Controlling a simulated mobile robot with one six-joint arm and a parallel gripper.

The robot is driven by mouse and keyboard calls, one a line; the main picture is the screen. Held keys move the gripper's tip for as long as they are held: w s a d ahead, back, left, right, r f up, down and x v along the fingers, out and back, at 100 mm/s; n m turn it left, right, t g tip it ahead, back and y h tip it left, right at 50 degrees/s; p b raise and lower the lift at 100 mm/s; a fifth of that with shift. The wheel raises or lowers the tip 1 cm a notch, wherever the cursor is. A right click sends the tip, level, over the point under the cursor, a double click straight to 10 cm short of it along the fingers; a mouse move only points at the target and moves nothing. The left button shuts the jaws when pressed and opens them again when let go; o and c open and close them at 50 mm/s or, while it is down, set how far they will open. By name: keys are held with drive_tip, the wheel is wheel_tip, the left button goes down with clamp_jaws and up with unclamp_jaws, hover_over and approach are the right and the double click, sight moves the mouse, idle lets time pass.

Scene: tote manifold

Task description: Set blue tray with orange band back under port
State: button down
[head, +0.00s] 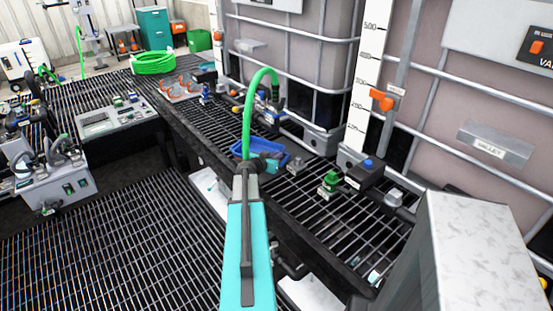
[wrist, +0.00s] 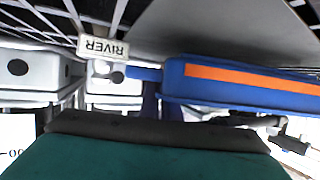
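The blue tray (head: 244,149) sits low at the grated bench, just beyond the end of my arm in the head view. In the wrist view the blue tray (wrist: 235,92) shows close up at the right, with an orange band along its side and a small blue tab at its left end. My gripper (head: 268,161) is right at the tray in the head view and partly covers it. Its fingers are dark and hard to make out, so I cannot tell whether they are open or hold the tray. The port above the tray is not clearly visible.
A RIVER label (wrist: 103,47) appears upside down beside the tray. A green hose (head: 262,75) arches behind my gripper. A green-topped valve (head: 329,183) and a dark fitting with a blue cap (head: 367,172) stand to the right. Large caged totes (head: 310,60) line the back.

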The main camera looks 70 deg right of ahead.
drive_tip(key=shift+f, duration=0.6)
drive_tip(key=shift+f, duration=0.1)
drive_tip(key=c, duration=2)
unclamp_jaws()
drive_tip(key=shift+b+v, duration=1.45)
drive_tip(key=shift+v, duration=4)
drive_tip(key=shift+w+a+r, duration=0.1)
drive_tip(key=shift+a+r, duration=0.2)
drive_tip(key=shift+a, duration=0.25)
